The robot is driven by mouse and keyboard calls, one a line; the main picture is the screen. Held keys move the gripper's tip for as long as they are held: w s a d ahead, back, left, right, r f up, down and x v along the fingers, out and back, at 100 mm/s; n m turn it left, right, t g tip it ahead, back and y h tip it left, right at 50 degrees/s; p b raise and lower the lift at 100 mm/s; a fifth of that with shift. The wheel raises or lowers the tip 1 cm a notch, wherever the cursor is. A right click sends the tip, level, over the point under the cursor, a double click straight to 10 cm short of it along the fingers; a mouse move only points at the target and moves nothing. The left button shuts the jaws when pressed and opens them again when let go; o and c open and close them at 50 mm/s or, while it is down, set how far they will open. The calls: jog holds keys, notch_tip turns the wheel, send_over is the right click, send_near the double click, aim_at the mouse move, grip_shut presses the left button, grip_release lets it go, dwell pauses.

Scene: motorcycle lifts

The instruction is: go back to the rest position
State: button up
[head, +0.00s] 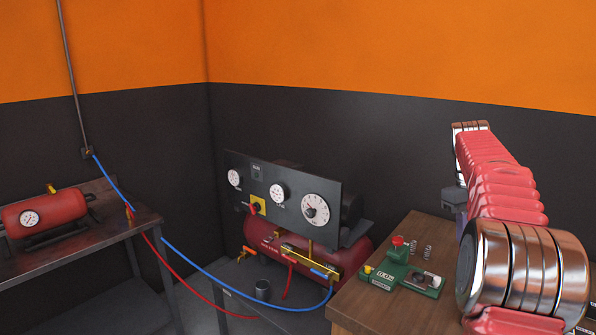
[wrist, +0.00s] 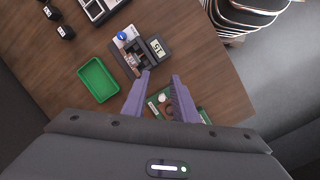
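My gripper (wrist: 161,75) shows in the wrist view with its two purple fingers apart and nothing between the tips. It hangs above a wooden bench (wrist: 215,80), pointing down at it. In the head view my red and chrome arm rises at the right, over the bench (head: 365,300).
A green tray (wrist: 98,80) and a dark unit with a display (wrist: 157,47) lie on the bench. In the head view, a green fixture with a red knob (head: 398,252) stands there. A gauge panel (head: 285,200) with a red tank is behind; blue and red hoses (head: 215,280) run left.

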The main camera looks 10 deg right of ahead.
jog(key=s+a+r+t, duration=0.2)
jog(key=s+a, duration=0.1)
jog(key=a, duration=0.8)
jog(key=s+a+r+t, duration=0.2)
jog(key=s+a, duration=0.2)
jog(key=a, duration=0.6)
jog(key=s+a+f+t, duration=0.1)
jog(key=s+a+f, duration=0.4)
jog(key=s+a, duration=0.2)
jog(key=s+a+f+t+y, duration=0.1)
jog(key=s+a+f+t, duration=0.1)
jog(key=s+a+f, duration=0.3)
jog(key=s+a, duration=0.2)
jog(key=a, duration=0.1)
jog(key=shift+s+a+f+t, duration=0.15)
jog(key=shift+s+f+t, duration=0.1)
jog(key=shift+s+t, duration=0.05)
dwell(0.4)
